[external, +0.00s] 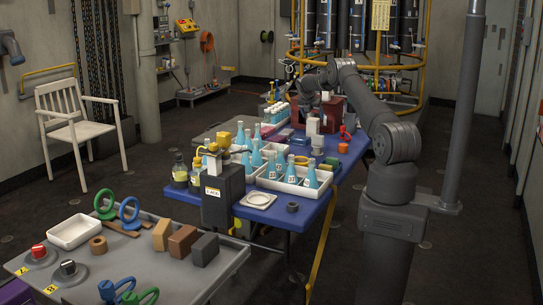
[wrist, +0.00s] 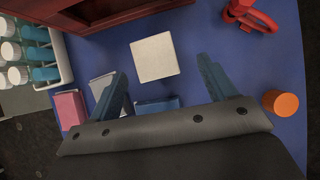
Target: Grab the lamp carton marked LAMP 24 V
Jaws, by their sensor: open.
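A white box-shaped carton (wrist: 154,58) lies on the blue table in the wrist view, just beyond my open fingers. My gripper (wrist: 161,70) is open and empty, with one blue finger to each side of the carton's near edge. No lettering on the carton is readable, so I cannot tell if it is the one marked LAMP 24 V. A white block, likely the same carton, shows in the external view (external: 314,126) below my wrist. A pale grey box (wrist: 100,86), a pink box (wrist: 70,109) and a blue box (wrist: 160,105) are partly hidden by my gripper.
A dark red open case (wrist: 88,14) stands beyond the carton. A rack of capped bottles (wrist: 62,62) is at left. A red clamp-like item (wrist: 246,14) and an orange cylinder (wrist: 281,103) are at right. Blue table is bare between carton and clamp.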

